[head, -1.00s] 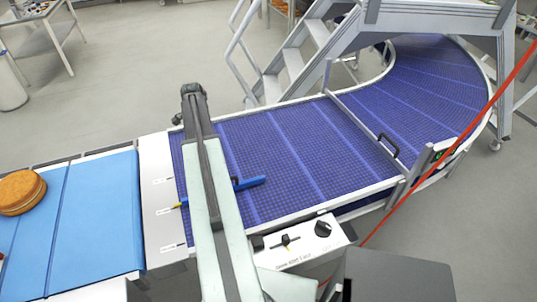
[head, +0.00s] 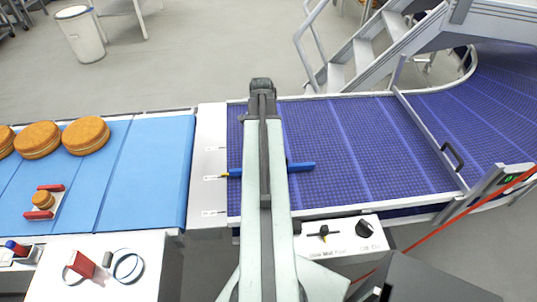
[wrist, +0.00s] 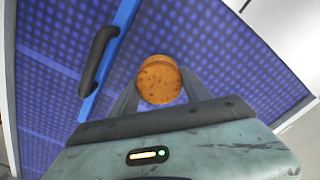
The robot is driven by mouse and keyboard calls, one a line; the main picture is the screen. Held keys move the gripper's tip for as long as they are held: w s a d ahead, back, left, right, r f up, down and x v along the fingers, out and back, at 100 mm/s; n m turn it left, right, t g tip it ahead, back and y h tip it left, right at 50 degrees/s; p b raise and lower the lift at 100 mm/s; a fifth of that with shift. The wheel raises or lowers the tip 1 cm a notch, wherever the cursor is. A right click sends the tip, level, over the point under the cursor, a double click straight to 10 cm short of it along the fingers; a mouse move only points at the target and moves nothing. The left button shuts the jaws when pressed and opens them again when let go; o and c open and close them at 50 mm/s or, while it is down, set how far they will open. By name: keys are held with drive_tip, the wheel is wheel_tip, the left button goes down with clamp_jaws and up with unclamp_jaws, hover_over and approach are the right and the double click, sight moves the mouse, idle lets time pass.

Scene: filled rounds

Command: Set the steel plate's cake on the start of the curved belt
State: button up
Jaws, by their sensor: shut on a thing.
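A round orange-brown cake (wrist: 160,80) with dark specks is between the fingers of my gripper (wrist: 157,92) in the wrist view. My gripper is shut on it. Below it is the blue mesh of the curved belt, whose start (head: 345,150) lies right of a pale strip in the head view. My arm reaches across this start section. It hides the gripper and cake in the head view. I cannot tell whether the cake touches the belt. I cannot make out the steel plate.
A blue bar with a yellow tip (head: 302,167) lies across the belt start, partly behind my arm. Large cakes (head: 86,135) sit on the light-blue belt (head: 150,165) at left. A control box (head: 340,240) stands in front.

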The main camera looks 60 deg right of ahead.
wheel_tip(320, 180, down, 4)
drive_tip(key=b, duration=0.3)
drive_tip(key=shift+b, duration=0.35)
drive_tip(key=shift+r, duration=0.2)
drive_tip(key=o, duration=0.4)
drive_tip(key=shift+f, duration=0.25)
drive_tip(key=o, duration=0.5)
drive_tip(key=shift+r, duration=0.1)
drive_tip(key=shift+c, duration=0.2)
wheel_tip(320, 180, up, 13)
drive_tip(key=p, duration=1.2)
drive_tip(key=shift+f+p, duration=0.2)
drive_tip(key=shift+p, duration=0.15)
drive_tip(key=shift+f, duration=0.1)
